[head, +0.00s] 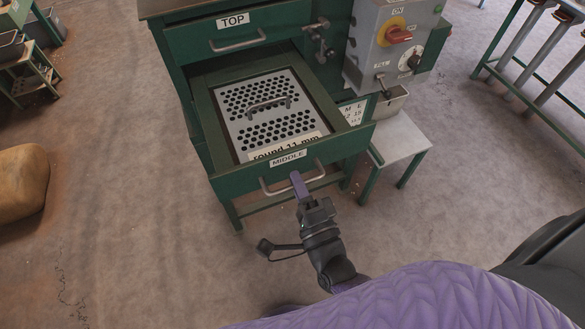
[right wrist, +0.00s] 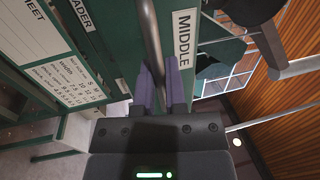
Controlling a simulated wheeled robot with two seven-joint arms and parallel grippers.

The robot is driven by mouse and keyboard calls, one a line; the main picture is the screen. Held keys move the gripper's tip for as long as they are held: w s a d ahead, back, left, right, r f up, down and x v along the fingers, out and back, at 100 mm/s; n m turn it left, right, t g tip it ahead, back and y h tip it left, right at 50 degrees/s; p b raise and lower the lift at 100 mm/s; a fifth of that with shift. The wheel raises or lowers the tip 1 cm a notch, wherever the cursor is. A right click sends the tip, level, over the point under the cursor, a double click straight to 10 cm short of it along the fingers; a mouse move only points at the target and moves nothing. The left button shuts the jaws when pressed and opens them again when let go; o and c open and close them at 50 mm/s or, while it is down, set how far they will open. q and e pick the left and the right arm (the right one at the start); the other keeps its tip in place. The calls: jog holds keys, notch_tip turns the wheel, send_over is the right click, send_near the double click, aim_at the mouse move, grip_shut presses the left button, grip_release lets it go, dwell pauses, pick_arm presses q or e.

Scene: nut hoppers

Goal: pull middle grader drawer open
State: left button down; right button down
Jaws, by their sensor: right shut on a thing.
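The middle drawer (head: 228,179) of the green grader is pulled out toward me, with a "MIDDLE" label (head: 288,157) on its front. Inside it lies a grey perforated plate (head: 262,98) marked "round 11 mm", with its own small handle. My right gripper (head: 300,186) is at the drawer's bar handle (head: 275,190). In the right wrist view the purple fingers (right wrist: 159,90) are shut around the handle bar (right wrist: 151,45), beside the "MIDDLE" label (right wrist: 183,38). My left gripper is not in view.
The top drawer (head: 225,42), labelled "TOP", is shut above. A control box (head: 395,40) with a red switch is on the grader's right side. A small side table (head: 402,140) stands at right. The floor in front is clear; a tan sack (head: 22,183) lies at left.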

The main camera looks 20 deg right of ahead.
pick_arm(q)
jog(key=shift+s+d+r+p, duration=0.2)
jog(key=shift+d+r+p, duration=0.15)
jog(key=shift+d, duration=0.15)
pick_arm(e)
jog(key=shift+s, duration=2.3)
jog(key=c, duration=0.7)
grip_release()
jog(key=shift+c, duration=0.2)
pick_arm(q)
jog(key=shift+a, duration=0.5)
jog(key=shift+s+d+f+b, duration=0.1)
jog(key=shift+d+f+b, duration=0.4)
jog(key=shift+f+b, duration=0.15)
pick_arm(e)
jog(key=s+f, duration=0.2)
jog(key=s, duration=0.7)
jog(key=shift+s+d, duration=0.2)
jog(key=shift+s, duration=0.15)
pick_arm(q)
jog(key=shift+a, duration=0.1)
